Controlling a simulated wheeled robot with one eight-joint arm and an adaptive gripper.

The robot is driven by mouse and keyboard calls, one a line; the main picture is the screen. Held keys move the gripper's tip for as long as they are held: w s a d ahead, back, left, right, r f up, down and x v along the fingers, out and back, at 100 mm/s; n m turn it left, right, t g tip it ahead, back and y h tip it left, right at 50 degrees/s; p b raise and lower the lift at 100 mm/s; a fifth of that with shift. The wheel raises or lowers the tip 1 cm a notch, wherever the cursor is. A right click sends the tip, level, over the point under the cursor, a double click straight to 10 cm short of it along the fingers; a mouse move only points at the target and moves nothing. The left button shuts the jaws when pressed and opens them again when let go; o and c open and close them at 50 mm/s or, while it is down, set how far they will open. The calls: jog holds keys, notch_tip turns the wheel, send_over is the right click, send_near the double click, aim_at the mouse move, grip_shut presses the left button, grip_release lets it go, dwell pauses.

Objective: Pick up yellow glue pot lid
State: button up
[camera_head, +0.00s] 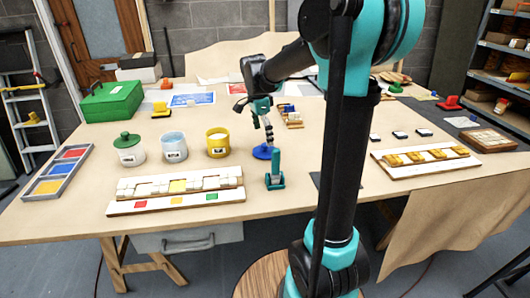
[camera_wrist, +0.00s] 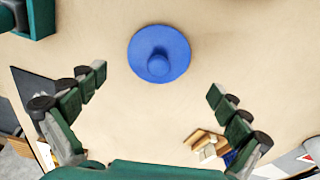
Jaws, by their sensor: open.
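A blue round lid with a knob (camera_head: 262,153) lies flat on the table; it also shows in the wrist view (camera_wrist: 160,50). My gripper (camera_head: 267,136) is above the blue lid. In the wrist view my gripper (camera_wrist: 157,82) is open and empty, its fingers spread wider than the lid, which appears beyond the fingertips and apart from them. The yellow glue pot (camera_head: 218,143) stands uncovered at left of my gripper. I cannot make out a yellow lid for certain. A blue-white pot (camera_head: 174,147) is uncovered, and another pot (camera_head: 129,149) wears a green lid.
A teal upright tool (camera_head: 275,172) stands close to the blue lid. Mosaic panels (camera_head: 178,204) lie in front of the pots. A yellow knobbed object (camera_head: 160,109) sits farther back. Small wooden blocks (camera_wrist: 206,145) lie near one finger in the wrist view.

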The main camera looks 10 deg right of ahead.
aim_at(265, 144)
jog(key=f, duration=0.4)
jog(key=shift+s+d+f, duration=0.1)
jog(key=shift+d+f, duration=0.2)
jog(key=shift+f, duration=0.1)
jog(key=shift+c, duration=0.5)
jog(key=c, duration=1.2)
